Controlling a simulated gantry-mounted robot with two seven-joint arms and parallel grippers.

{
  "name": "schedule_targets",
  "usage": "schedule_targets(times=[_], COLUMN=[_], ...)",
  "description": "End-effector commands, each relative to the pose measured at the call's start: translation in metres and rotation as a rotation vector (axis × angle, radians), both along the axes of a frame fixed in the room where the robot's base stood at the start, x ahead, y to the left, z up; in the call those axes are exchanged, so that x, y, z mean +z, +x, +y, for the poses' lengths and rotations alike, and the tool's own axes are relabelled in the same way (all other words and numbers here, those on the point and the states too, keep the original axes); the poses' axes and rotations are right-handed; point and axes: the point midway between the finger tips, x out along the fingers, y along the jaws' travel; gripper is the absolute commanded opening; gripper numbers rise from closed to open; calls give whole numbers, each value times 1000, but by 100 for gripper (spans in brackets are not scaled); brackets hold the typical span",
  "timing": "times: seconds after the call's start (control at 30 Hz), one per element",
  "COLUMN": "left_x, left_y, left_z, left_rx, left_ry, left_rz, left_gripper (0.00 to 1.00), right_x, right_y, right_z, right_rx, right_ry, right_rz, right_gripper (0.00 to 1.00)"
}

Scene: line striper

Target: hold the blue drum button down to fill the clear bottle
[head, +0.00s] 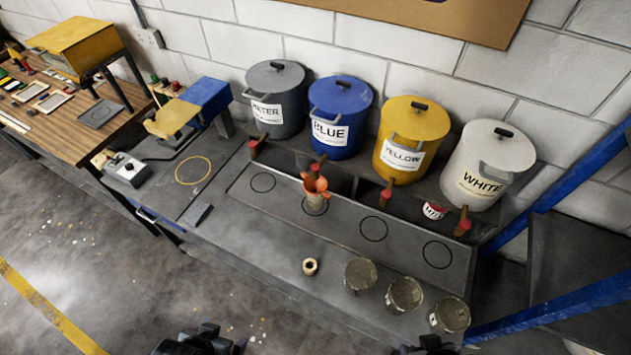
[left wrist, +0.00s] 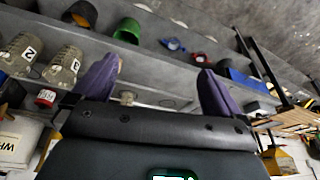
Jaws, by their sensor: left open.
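The blue drum (head: 341,112) stands on the back shelf between the grey WATER drum (head: 276,95) and the yellow drum (head: 413,135). A small red-topped spout (head: 318,166) sits at its lower front; I cannot make out a separate button. Below it, the clear bottle (head: 316,204) stands upright on the bench with an orange funnel (head: 315,184) in its mouth. Its fill level is unclear. My left gripper (head: 200,342) is at the bottom edge, far from the drum; its purple fingers are apart and empty in the left wrist view (left wrist: 157,88). My right gripper (head: 430,346) is barely in view.
A white drum (head: 487,165) stands at the right end. Several metal cans (head: 404,294) and a small round ring (head: 310,267) are on the bench front. A control box (head: 126,170) sits at left. A blue post (head: 575,180) rises at right.

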Motion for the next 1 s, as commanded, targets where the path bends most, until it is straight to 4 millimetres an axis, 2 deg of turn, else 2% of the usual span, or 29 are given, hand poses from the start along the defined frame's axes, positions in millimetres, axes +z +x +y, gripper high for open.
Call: schedule_targets(times=[0.03, 0.07, 0.63, 1.0], left_x=[0, 0, 0, 0], left_y=[0, 0, 0, 0], left_z=[0, 0, 0, 0], left_rx=[0, 0, 0, 0], left_ry=[0, 0, 0, 0], left_rz=[0, 0, 0, 0], left_gripper=[92, 88, 0, 0], right_x=[0, 0, 0, 0], right_y=[0, 0, 0, 0], right_z=[0, 0, -1, -2], right_rx=[-1, -1, 4, 5], right_ry=[1, 1, -5, -9], right_rz=[0, 0, 0, 1], right_gripper=[48, 48, 48, 48])
